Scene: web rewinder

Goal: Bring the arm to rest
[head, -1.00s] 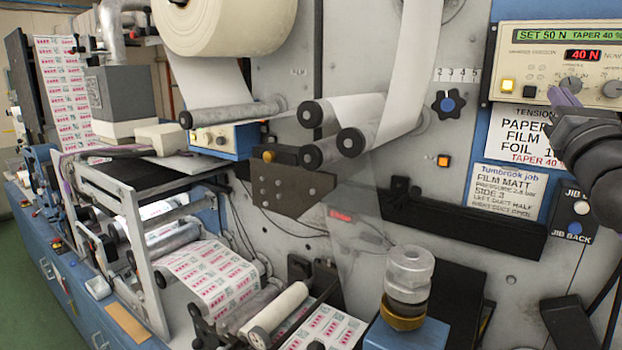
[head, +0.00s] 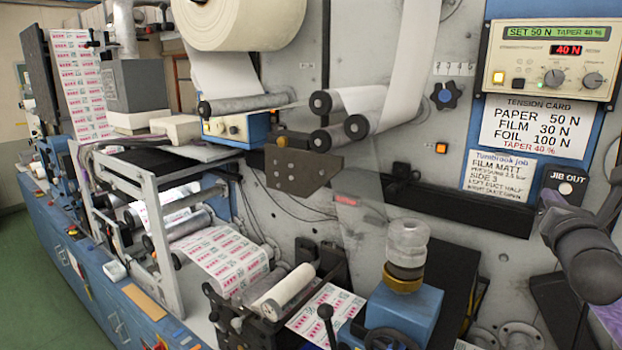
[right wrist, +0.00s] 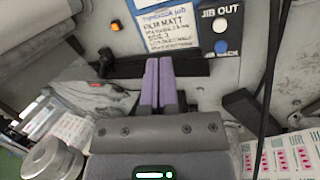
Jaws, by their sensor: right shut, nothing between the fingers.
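My right gripper (head: 552,200) is at the right edge of the head view, in front of the machine's face and just left of and below the JIB OUT label. Its purple fingers point up and are partly hidden by its dark wrist. In the right wrist view the two purple fingers (right wrist: 158,84) lie side by side, shut, with nothing between them. They appear in front of a dark horizontal bar, below the job card (right wrist: 167,22). My left gripper is not in view.
The tension controller (head: 550,68) reads SET 50 N, TAPER 40 % and 40 N. The tension card (head: 521,127) hangs below it. Rollers (head: 356,127) and printed web (head: 222,258) fill the left and middle.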

